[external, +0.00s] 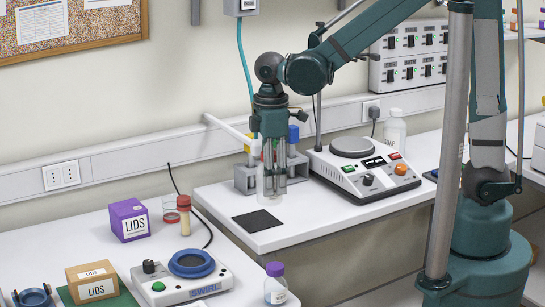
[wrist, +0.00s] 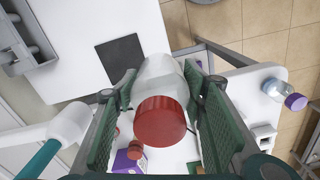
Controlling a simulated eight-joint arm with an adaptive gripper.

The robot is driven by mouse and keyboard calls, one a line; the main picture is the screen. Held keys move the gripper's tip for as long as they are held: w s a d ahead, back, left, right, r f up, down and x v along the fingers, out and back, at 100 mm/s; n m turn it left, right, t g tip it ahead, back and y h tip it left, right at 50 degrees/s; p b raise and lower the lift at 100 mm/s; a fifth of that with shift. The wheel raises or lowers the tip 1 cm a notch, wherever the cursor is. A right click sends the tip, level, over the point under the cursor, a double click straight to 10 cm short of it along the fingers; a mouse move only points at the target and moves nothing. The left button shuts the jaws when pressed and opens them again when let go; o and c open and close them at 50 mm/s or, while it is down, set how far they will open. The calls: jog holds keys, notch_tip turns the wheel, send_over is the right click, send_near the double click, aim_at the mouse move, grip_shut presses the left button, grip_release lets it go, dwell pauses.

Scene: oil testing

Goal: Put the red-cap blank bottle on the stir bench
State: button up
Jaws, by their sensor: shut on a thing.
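The red-cap blank bottle (wrist: 165,72) is clear and whitish, with a wide red cap (wrist: 160,120). My gripper (wrist: 160,100) is shut on it, with a green-padded finger on each side. In the external view my gripper (external: 270,150) points down and the pale bottle (external: 269,184) hangs upright beneath it, its cap mostly hidden by the fingers. The bottle is over the white bench (external: 215,195) that carries the stirring hotplate (external: 365,168), left of that hotplate and behind a black square pad (external: 257,220). I cannot tell if its base touches the bench.
A grey rack (external: 245,180) with blue and yellow tops stands close behind my gripper. The left table holds a SWIRL mixer (external: 190,275), lids boxes (external: 128,220), a red-capped vial (external: 184,215) and a purple-capped bottle (external: 275,284). The black pad is bare.

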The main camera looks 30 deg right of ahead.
jog(key=w+d+p, duration=0.2)
jog(key=d, duration=1)
jog(key=w+d+n+p, duration=0.1)
jog(key=w+d+p, duration=0.1)
jog(key=d, duration=1)
jog(key=shift+w+d, duration=0.25)
jog(key=shift+f, duration=0.15)
send_over(333, 208)
jog(key=shift+f, duration=2.9)
jog(key=shift+f, duration=2.05)
jog(key=shift+f+b, duration=0.15)
jog(key=shift+b, duration=0.25)
jog(key=o, duration=0.9)
